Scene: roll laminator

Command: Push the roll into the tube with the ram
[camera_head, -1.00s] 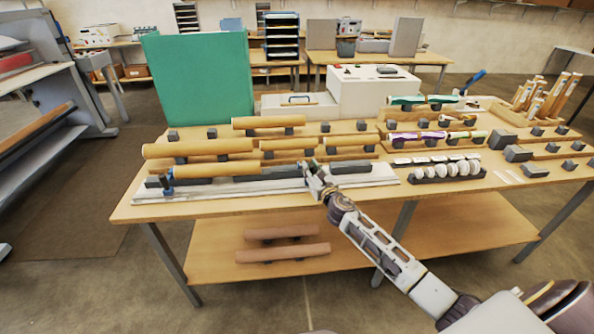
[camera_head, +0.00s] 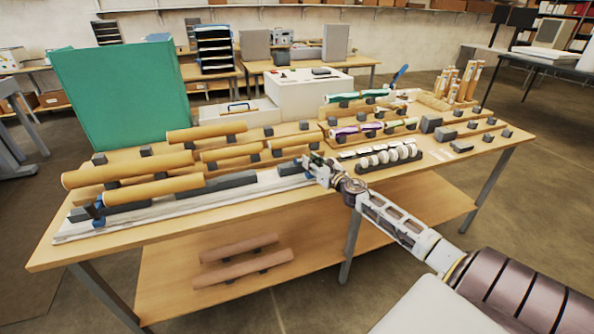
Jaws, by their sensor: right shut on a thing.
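A brown cardboard tube (camera_head: 155,190) lies on dark supports along a long pale rail (camera_head: 130,224) at the table's front edge. A blue-footed dark stop (camera_head: 97,217) stands by the tube's left end. My right gripper (camera_head: 313,168) is at the rail's right end, to the right of the tube and apart from it. It is shut on a small part, apparently the ram, which the fingers mostly hide. I cannot make out a roll at the tube's mouth. My left gripper is not in view.
More brown tubes (camera_head: 118,168) lie on supports behind the rail. Colourful rolls (camera_head: 360,130) and a rack of white rolls (camera_head: 390,157) are right of my gripper. A white machine (camera_head: 308,92) and green panel (camera_head: 125,95) stand at the back. Dark blocks (camera_head: 446,134) sit at right.

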